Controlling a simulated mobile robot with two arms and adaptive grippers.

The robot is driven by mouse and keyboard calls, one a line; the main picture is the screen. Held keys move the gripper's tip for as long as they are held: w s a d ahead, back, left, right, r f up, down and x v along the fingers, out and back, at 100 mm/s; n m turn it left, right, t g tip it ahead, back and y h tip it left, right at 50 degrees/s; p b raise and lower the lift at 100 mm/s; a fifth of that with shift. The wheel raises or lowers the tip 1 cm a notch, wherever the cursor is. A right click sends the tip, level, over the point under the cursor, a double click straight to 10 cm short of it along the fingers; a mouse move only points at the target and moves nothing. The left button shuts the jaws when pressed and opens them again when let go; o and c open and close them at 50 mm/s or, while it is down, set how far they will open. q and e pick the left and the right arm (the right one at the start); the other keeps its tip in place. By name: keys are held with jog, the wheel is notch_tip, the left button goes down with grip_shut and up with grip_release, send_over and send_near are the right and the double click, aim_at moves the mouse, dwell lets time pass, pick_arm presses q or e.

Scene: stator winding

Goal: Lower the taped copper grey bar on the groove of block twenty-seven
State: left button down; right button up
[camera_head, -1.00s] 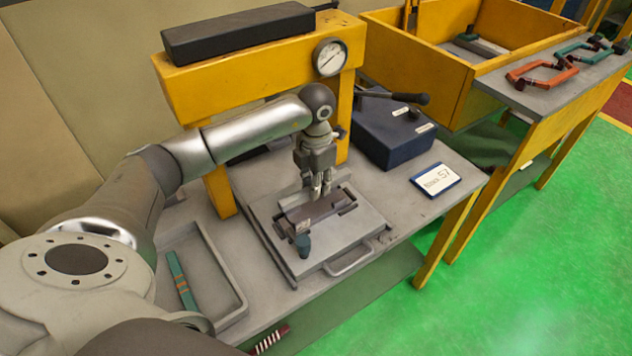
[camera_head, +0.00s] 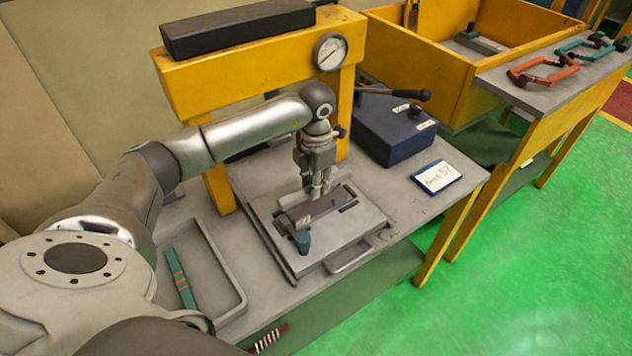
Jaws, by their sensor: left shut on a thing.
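My left gripper (camera_head: 317,190) points straight down over a grey plate fixture (camera_head: 345,252) on the bench. It is shut on a dark grey bar (camera_head: 321,209), which lies lengthwise at the recess in the fixture's top. Whether the bar rests fully in the groove or just above it, I cannot tell. A small light patch (camera_head: 303,221) shows near the bar's near end, beside a teal knob (camera_head: 301,241). Copper and tape on the bar are too small to make out. My right gripper is not in view.
A yellow press frame (camera_head: 255,75) with a gauge (camera_head: 330,52) stands behind. A grey tray (camera_head: 222,262) holding a green, orange-banded bar (camera_head: 181,278) is at left. A blue lever box (camera_head: 392,130) and a card reading 57 (camera_head: 437,177) are at right.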

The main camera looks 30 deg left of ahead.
aim_at(316, 204)
pick_arm(q)
jog(key=shift+f+b, duration=0.85)
jog(key=shift+f, duration=0.55)
jog(key=shift+f+b, duration=0.15)
jog(key=shift+b, duration=0.2)
jog(key=shift+f+b, duration=0.65)
jog(key=shift+f, duration=0.15)
jog(key=c, duration=1.2)
grip_release()
